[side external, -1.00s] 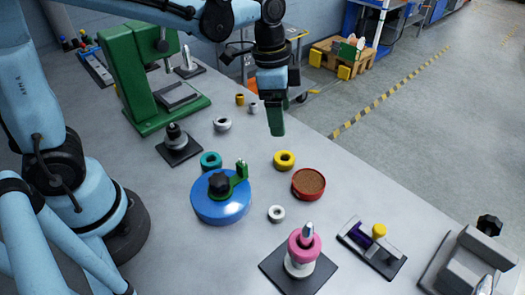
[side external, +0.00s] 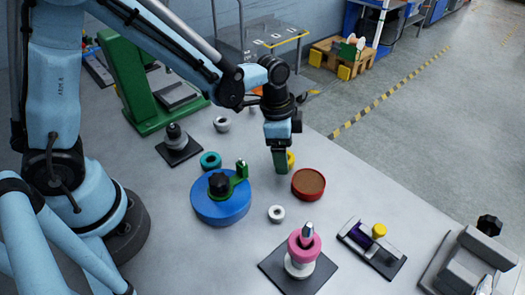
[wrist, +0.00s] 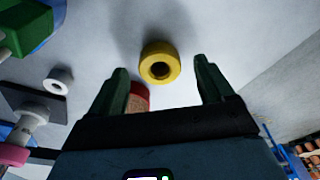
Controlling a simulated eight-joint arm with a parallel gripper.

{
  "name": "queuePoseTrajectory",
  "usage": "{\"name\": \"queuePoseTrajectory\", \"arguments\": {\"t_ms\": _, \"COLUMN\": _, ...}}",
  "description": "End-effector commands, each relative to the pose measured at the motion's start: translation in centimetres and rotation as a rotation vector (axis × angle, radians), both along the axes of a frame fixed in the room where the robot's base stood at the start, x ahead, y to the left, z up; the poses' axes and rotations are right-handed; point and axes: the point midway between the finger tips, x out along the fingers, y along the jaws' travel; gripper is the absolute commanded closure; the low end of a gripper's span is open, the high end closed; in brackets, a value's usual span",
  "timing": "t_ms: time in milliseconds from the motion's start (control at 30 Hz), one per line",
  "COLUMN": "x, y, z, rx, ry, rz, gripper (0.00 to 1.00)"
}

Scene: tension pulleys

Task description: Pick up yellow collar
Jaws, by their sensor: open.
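The yellow collar (wrist: 160,63) is a short thick ring with a dark centre hole. In the wrist view it lies on the grey table, between and a little beyond my fingertips, with a gap on each side. In the side view only a sliver of the yellow collar (side external: 291,158) shows behind my fingers. My gripper (side external: 281,171) points down over it; its two green fingers also show spread apart in the wrist view (wrist: 160,78), with nothing held. How high the tips are above the table is hard to tell.
A red round dish (side external: 308,184) stands close by on the right. A blue disc (side external: 221,206) with a black knob, a teal ring (side external: 210,160) and a white ring (side external: 276,213) lie to the left and front. A pink and white stack (side external: 303,250) stands at the front.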

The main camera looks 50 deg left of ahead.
Motion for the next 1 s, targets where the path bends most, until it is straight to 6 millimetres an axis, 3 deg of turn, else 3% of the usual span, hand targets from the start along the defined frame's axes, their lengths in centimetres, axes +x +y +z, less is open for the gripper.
{"name": "queuePoseTrajectory", "arguments": {"t_ms": 367, "x": 0.04, "y": -0.1, "z": -0.77, "rx": 0.0, "ry": 0.0, "rz": 0.0, "gripper": 0.19}}
{"name": "queuePoseTrajectory", "arguments": {"t_ms": 767, "x": 0.05, "y": -0.09, "z": -0.75, "rx": 0.0, "ry": 0.0, "rz": 0.0, "gripper": 0.79}}
{"name": "queuePoseTrajectory", "arguments": {"t_ms": 1000, "x": 0.05, "y": -0.1, "z": -0.7, "rx": 0.0, "ry": 0.0, "rz": 0.0, "gripper": 0.79}}
